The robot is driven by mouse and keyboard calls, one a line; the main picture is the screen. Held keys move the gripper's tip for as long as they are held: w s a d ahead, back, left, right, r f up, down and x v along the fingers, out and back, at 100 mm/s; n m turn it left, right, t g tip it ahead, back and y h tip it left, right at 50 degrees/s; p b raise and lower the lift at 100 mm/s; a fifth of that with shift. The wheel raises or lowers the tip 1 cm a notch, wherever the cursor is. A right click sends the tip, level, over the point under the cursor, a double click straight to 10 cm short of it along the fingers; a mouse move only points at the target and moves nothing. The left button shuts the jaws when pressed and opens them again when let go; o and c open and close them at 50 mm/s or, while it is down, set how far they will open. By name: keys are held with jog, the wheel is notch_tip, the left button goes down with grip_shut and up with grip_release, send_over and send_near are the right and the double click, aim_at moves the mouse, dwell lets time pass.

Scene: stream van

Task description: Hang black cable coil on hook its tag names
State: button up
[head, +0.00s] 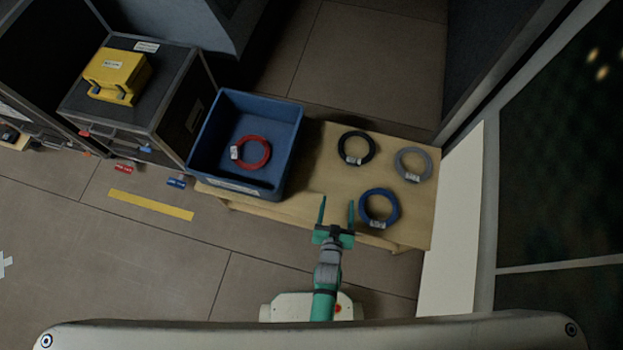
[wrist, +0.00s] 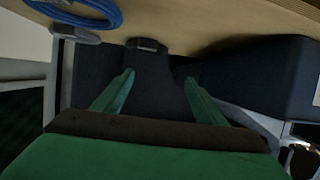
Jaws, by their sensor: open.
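The black cable coil (head: 371,147) lies flat on the wooden bench (head: 310,165), right of the blue bin. A pale tag (head: 352,160) is on its lower left side; its writing is too small to read. My gripper (head: 337,205) is open and empty over the bench's near edge, below the black coil and left of the blue coil in the head view. Its two green fingers also show in the wrist view (wrist: 160,84), apart with nothing held between them. I cannot make out the black coil in the wrist view or any hook clearly.
A blue bin (head: 203,128) holds a red coil (head: 266,150). A grey coil (head: 428,160) and a blue coil (head: 394,205) lie on the bench.

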jog(key=s+a+r+y, duration=0.1)
jog(key=s+a+r, duration=0.2)
jog(key=s+r, duration=0.3)
jog(key=s+a+r+n+t, duration=0.1)
jog(key=s+a+r, duration=0.2)
jog(key=r, duration=1)
jog(key=s+a+r+n+y, duration=0.1)
jog(key=s+a+r, duration=0.2)
jog(key=s+r, duration=0.6)
jog(key=shift+a+r+t+y, duration=0.3)
